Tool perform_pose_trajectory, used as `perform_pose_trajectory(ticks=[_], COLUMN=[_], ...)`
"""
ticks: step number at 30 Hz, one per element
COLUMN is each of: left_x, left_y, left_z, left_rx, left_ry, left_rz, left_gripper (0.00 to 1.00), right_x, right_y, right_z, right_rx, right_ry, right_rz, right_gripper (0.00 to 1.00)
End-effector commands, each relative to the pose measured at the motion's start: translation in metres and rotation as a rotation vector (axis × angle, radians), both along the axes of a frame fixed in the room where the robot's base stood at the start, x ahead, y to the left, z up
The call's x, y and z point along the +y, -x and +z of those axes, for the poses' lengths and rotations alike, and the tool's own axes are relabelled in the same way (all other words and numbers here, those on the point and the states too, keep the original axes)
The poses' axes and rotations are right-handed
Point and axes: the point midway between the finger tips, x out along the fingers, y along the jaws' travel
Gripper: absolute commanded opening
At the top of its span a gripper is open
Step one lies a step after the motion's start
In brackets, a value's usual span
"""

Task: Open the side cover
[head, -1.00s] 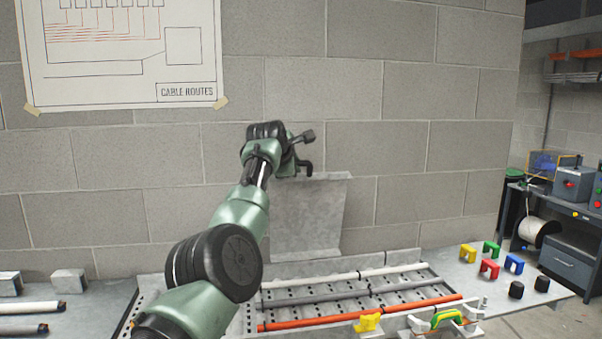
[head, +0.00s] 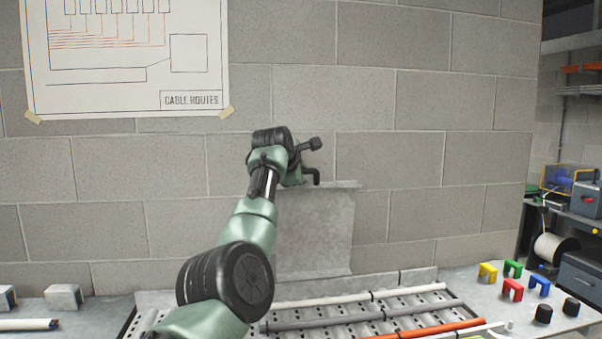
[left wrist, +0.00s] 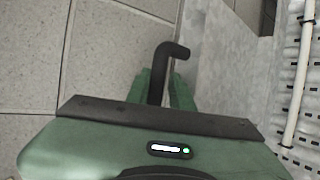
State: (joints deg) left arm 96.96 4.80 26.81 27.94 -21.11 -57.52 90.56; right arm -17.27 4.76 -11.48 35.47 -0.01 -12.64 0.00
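The side cover (head: 315,232) is a grey panel standing upright at the back of the perforated cable tray (head: 425,297), in front of the block wall. It also shows in the left wrist view (left wrist: 228,45). A black bent handle (left wrist: 163,70) is at its top edge, and also shows in the head view (head: 313,176). My left gripper (head: 298,173) is at the cover's top left. In the left wrist view its green fingers (left wrist: 160,90) close around the handle's stem. Its fingertips are partly hidden in the head view. My right gripper is not in view.
White, grey and orange cables lie across the tray. Coloured clips (head: 512,289) and black caps (head: 557,309) stand on the bench at the right. Grey blocks (head: 64,297) stand at the left. A cable routes poster (head: 125,55) hangs on the wall.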

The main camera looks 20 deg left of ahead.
Motion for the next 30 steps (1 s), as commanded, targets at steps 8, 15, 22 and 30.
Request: perform_pose_trajectory(ticks=[8,15,22,30], left_x=[0.000,-0.004,-0.009,-0.012], left_y=[0.002,0.024,0.056,0.071], left_z=[-0.001,0.006,0.024,0.035], left_rx=[0.002,-0.005,-0.006,-0.003], left_ry=[-0.002,-0.003,-0.001,-0.002], left_rz=[0.000,0.000,0.001,0.000], left_gripper=[0.25,0.25,0.25,0.25], right_x=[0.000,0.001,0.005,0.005], right_y=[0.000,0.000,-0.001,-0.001], right_z=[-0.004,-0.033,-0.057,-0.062], right_rx=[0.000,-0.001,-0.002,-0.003], right_ry=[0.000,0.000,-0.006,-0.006], right_rz=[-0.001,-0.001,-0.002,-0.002], right_gripper=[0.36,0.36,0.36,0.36])
